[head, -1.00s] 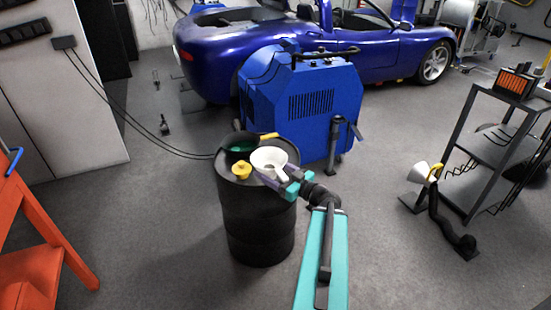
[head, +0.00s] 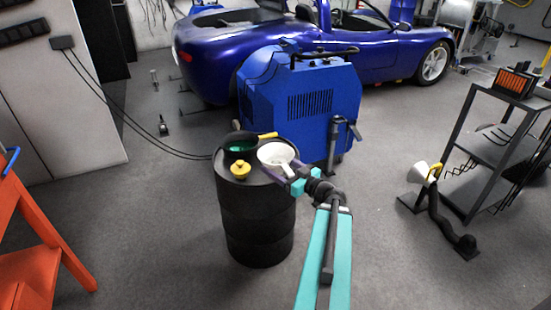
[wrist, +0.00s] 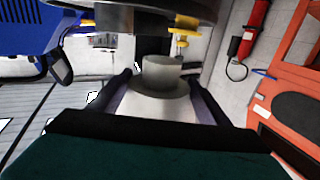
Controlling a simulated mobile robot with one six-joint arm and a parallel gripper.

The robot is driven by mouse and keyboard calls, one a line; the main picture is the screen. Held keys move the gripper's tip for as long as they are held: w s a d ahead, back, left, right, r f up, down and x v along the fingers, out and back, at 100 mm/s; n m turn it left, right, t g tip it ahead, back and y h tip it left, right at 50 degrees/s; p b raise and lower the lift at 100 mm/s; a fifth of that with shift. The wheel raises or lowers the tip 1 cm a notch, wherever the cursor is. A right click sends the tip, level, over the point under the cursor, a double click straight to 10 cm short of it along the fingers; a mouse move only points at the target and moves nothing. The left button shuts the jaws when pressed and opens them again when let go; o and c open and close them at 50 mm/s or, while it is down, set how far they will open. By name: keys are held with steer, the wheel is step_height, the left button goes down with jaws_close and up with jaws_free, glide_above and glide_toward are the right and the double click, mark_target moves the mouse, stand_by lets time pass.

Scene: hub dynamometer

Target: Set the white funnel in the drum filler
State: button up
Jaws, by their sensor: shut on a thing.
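The white funnel (head: 276,154) is in my gripper (head: 288,172), above the right side of the black drum's top in the head view. My gripper is shut on it. The wrist view also shows the pale funnel (wrist: 165,105) between the two dark fingers of my gripper (wrist: 163,88). The drum filler looks to be the black round bowl with a green inside (head: 240,147) on the back left of the drum top. The funnel is to the right of this bowl and apart from it. I cannot tell how high the funnel is above the drum.
The black drum (head: 258,220) stands upright on the grey floor. A yellow cap (head: 240,170) sits at the front of its top. A blue machine (head: 300,95) stands close behind. A shelf cart (head: 500,150) is at the right.

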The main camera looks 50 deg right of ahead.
steer(key=shift+w+d+f+b, duration=0.2)
steer(key=shift+w+d+b, duration=0.25)
steer(key=shift+w+d, duration=1.15)
steer(key=shift+w+d+f+b, duration=0.25)
steer(key=shift+w+d+b, duration=0.25)
steer(key=shift+w+d, duration=1.1)
steer(key=shift+w+d+f+b, duration=0.2)
steer(key=shift+w+d+b, duration=0.25)
steer(key=shift+w+d, duration=1.15)
steer(key=shift+w+a, duration=0.1)
steer(key=shift+w, duration=0.1)
steer(key=shift+w+d, duration=0.15)
steer(key=shift+d, duration=0.05)
step_height(320, 180, down, 4)
steer(key=shift+w+r+b, duration=0.1)
steer(key=shift+r+b, duration=0.15)
steer(key=shift+b, duration=0.5)
steer(key=shift+f+p, duration=0.3)
steer(key=shift+f, duration=0.15)
steer(key=o, duration=1.1)
